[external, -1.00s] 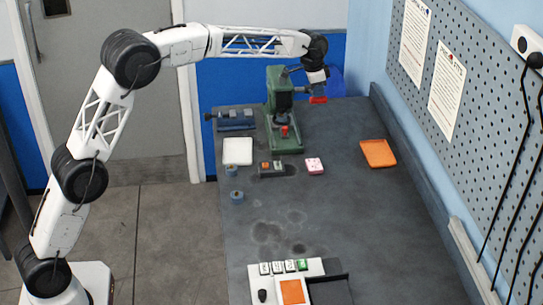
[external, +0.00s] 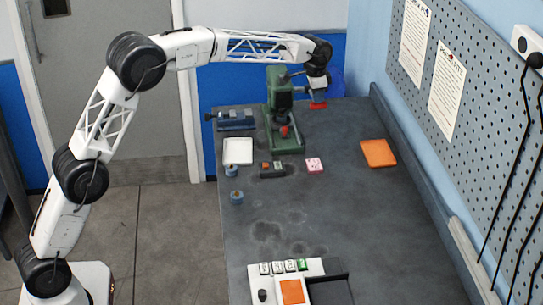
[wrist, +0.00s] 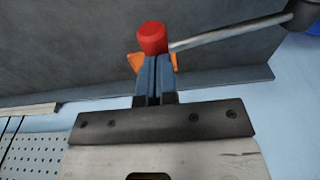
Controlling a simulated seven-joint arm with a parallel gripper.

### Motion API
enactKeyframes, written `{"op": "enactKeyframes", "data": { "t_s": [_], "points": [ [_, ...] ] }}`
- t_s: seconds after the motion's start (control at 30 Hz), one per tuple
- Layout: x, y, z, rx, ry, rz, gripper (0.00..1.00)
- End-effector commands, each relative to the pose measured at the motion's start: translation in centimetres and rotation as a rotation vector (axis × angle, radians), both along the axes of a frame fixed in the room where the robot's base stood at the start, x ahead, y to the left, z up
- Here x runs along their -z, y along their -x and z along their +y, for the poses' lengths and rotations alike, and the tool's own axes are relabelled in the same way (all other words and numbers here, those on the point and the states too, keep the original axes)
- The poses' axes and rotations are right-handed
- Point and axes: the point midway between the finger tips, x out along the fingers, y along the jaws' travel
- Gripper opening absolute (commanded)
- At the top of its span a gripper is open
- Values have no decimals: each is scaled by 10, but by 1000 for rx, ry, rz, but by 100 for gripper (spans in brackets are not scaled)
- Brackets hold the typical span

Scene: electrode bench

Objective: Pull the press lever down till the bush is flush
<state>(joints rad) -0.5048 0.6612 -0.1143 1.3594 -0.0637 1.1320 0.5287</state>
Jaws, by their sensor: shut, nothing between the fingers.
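The green press (external: 283,110) stands at the back of the bench. Its lever ends in a red knob (external: 318,105), on the right of the press. In the wrist view the red knob (wrist: 152,37) sits just beyond my fingertips, with the grey lever rod (wrist: 235,30) running right from it. My gripper (wrist: 154,62) is shut with nothing between its fingers, right at the knob; I cannot tell whether they touch. In the external view my gripper (external: 318,93) is small and just above the knob. A red part (external: 284,131) shows low on the press; the bush's fit cannot be made out.
A blue vise (external: 235,120) and a white tray (external: 238,151) lie left of the press. A small dark block (external: 272,169), a pink block (external: 314,165) and an orange tray (external: 378,153) lie nearer. A pegboard wall (external: 480,120) bounds the right side.

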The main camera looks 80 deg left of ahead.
Motion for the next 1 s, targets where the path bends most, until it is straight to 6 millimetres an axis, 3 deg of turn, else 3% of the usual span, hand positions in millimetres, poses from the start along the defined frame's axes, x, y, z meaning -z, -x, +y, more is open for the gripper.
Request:
{"op": "enactKeyframes", "data": {
  "t_s": [0.4,1.0],
  "points": [
    [11,0,-2,1,0,46,0],
    [12,0,-2,0,0,50,0]
  ]
}}
